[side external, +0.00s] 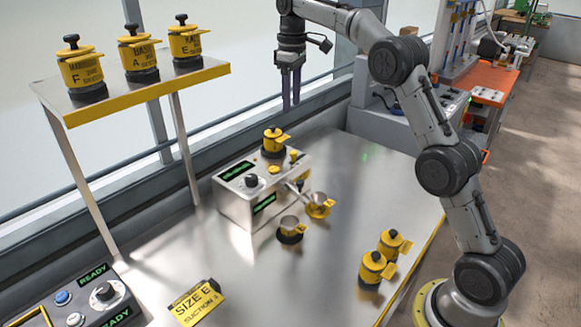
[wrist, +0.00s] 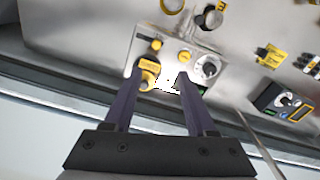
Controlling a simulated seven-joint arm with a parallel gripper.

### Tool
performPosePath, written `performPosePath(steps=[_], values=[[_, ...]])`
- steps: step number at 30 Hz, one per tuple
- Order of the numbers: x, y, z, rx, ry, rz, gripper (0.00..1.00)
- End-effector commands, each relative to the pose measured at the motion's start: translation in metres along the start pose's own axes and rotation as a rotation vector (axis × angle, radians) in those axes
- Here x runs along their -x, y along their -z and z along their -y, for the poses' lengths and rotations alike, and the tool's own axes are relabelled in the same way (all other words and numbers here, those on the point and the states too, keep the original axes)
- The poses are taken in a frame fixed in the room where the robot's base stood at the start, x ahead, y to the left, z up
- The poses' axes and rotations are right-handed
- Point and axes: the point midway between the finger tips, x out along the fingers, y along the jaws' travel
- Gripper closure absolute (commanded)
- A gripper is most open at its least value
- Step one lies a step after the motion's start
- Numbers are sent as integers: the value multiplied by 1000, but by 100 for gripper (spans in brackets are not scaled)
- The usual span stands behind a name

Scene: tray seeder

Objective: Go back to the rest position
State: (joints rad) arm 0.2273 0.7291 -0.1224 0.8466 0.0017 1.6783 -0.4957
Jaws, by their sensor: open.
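My gripper (side external: 290,100) hangs pointing down in the side view, above and behind the metal seeder box (side external: 235,205), with clear air below its purple fingers. In the wrist view the two fingers of my gripper (wrist: 158,76) stand apart with nothing held between them. A yellow canister (side external: 274,141) with a black knob sits upright on top of the seeder box, below my fingertips and apart from them. In the wrist view this canister (wrist: 149,67) shows near the left fingertip and is partly hidden by it.
A shelf (side external: 140,92) at the left holds three yellow canisters. Two more canisters (side external: 381,258) stand at the table's right. A control panel (side external: 95,295) and a yellow card (side external: 195,303) lie in front. A window ledge runs behind.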

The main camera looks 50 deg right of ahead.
Motion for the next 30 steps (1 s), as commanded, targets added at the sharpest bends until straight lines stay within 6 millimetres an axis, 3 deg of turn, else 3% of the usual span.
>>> performPosePath(steps=[4, 9, 15, 23, 30], values=[[53, -10, 20, 25, -41, -79, 44], [104, -51, 60, 59, -66, -134, 44], [134, -107, 104, 65, -91, -203, 44], [131, -186, 154, 36, -111, -296, 44], [86, -258, 190, -24, -112, -383, 44]])
